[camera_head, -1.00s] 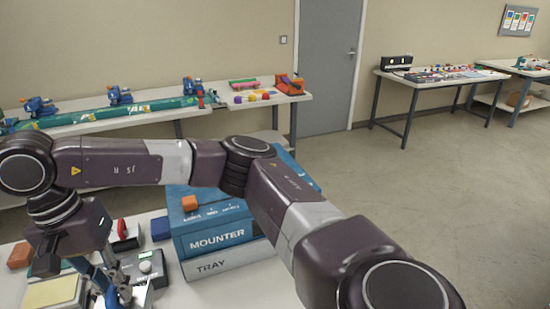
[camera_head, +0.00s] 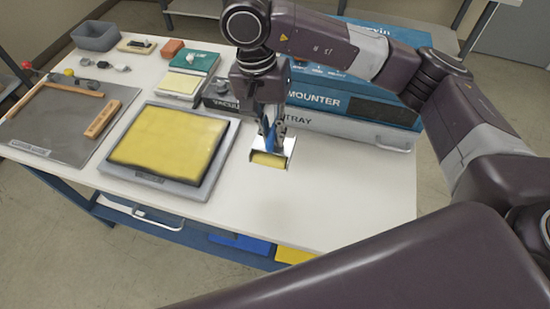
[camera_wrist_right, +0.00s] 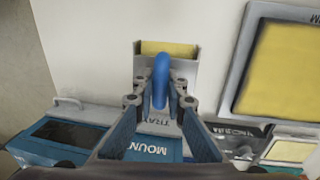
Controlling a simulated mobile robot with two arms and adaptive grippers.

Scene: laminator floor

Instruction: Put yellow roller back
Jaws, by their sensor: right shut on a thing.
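The yellow roller (camera_head: 267,160) is at the white table's middle, in front of the TRAY box, with a pale metal bracket or holder around it. I cannot tell which that is, nor whether the roller touches the table. My right gripper (camera_head: 271,139) points down and is shut on the roller's blue handle. In the right wrist view the blue handle (camera_wrist_right: 160,80) lies between the fingers of the right gripper (camera_wrist_right: 159,98), and the yellow roller (camera_wrist_right: 168,48) shows beyond it. My left gripper is not in view.
A yellow pad in a grey frame (camera_head: 128,172) lies left of the roller. The blue MOUNTER box (camera_head: 345,105) and grey TRAY box (camera_head: 340,128) stand behind it. A grey cutting board (camera_head: 62,118) is farther left. The table's front right (camera_head: 330,200) is clear.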

